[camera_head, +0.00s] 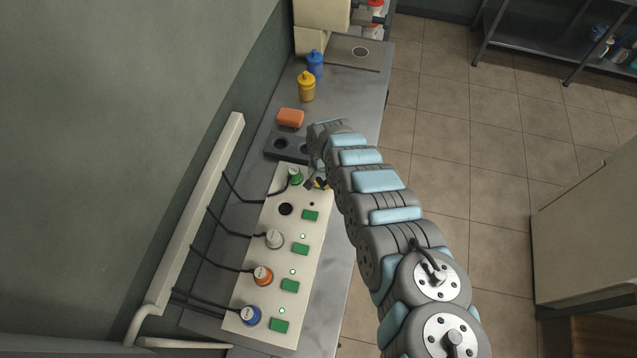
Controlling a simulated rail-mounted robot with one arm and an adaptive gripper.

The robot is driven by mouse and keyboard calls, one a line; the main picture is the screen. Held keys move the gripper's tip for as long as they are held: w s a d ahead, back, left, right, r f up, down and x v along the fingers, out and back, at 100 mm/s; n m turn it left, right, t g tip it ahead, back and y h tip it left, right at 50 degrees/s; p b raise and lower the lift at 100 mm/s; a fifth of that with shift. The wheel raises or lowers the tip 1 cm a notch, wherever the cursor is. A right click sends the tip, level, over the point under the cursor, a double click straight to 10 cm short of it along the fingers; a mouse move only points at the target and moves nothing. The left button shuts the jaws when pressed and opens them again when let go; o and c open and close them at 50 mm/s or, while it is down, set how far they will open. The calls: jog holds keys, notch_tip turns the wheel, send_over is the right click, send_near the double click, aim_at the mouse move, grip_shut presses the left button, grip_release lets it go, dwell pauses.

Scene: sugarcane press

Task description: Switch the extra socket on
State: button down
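A pale socket panel (264,221) lies on the steel counter. Its far socket holds a green plug (295,177) with a black cable. My gripper (317,185) is just right of that plug, low at the panel's far right part. Whatever lies under it, including any switch or light of that row, is hidden. I cannot tell whether its fingers touch the panel or are open. Nearer comes an empty dark socket (286,209) with a green switch (310,216) and an unlit indicator (312,204). Which socket is the extra one is not marked.
Grey (274,239), orange (263,275) and blue (250,315) plugs fill nearer sockets, with green switches and lit indicators. Cables run left to a pale wall trunking (199,212). Beyond are a dark holder (272,148), orange sponge (290,117), yellow bottle (306,87) and blue bottle (315,64).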

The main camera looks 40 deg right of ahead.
jog(key=shift+r, duration=0.1)
notch_tip(320, 180, up, 7)
jog(key=p, duration=0.7)
jog(key=shift+p, duration=0.3)
dwell(0.5)
